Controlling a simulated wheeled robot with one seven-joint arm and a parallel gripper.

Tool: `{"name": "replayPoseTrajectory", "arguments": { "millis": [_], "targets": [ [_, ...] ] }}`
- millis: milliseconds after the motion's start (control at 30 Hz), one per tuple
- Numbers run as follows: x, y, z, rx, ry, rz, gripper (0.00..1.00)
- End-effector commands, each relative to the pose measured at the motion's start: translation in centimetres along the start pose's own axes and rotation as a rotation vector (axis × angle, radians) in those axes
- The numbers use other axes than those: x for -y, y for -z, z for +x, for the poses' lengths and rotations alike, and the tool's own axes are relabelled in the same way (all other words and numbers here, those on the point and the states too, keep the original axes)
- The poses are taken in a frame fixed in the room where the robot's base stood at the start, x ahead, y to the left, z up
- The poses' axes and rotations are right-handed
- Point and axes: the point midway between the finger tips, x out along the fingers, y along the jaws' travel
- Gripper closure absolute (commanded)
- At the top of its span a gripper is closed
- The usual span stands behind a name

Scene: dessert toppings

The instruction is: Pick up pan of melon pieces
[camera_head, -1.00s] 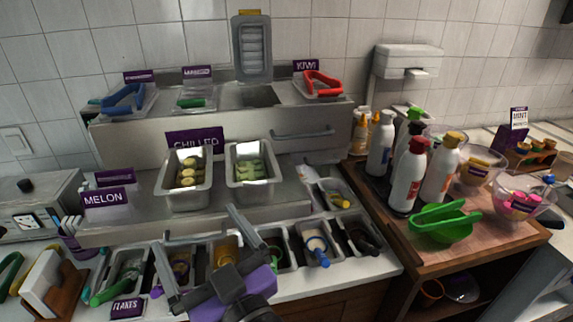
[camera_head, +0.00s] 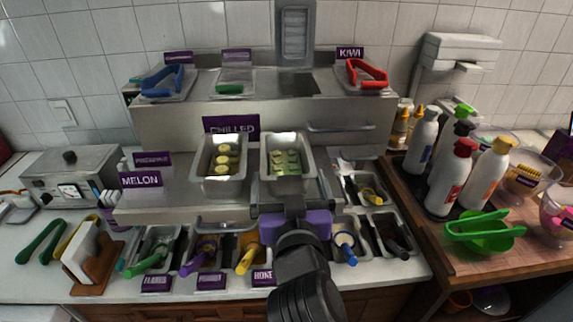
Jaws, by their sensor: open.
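Two metal pans stand side by side on the lower steel shelf. The left pan (camera_head: 202,173) holds yellowish round pieces (camera_head: 224,162). The right pan (camera_head: 266,165) holds small green pieces (camera_head: 288,160). The purple MELON sign (camera_head: 141,180) stands left of both pans; which pan holds melon is not clear from its place. My gripper (camera_head: 287,190) is open and empty at the front of the right pan, with a finger towards each side. It hides the pan's lower front, and I cannot tell whether it touches.
A steel CHILLED riser (camera_head: 232,125) stands behind the pans, with red tongs (camera_head: 367,74) and blue tongs (camera_head: 163,79) on top. Topping bins with coloured handles (camera_head: 150,261) line the counter in front. Bottles (camera_head: 454,178) and a green bowl (camera_head: 480,236) stand on the right cart.

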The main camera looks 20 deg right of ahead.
Motion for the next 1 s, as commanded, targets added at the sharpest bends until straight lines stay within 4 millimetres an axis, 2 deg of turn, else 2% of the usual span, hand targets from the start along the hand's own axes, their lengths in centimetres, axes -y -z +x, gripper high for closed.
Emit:
{"name": "replayPoseTrajectory", "arguments": {
  "millis": [167, 500, 800, 867, 1000],
  "targets": [
    [0.0, 0.1, 1.1, -0.001, 0.000, -0.001, 0.00],
    [0.0, 0.1, 5.3, 0.000, -0.001, -0.001, 0.00],
    [0.0, 0.0, 5.8, -0.001, 0.000, 0.000, 0.00],
    [0.0, 0.0, 5.8, -0.001, 0.000, 0.000, 0.10],
    [0.0, 0.0, 5.8, -0.001, 0.001, 0.000, 0.37]
  ]
}}
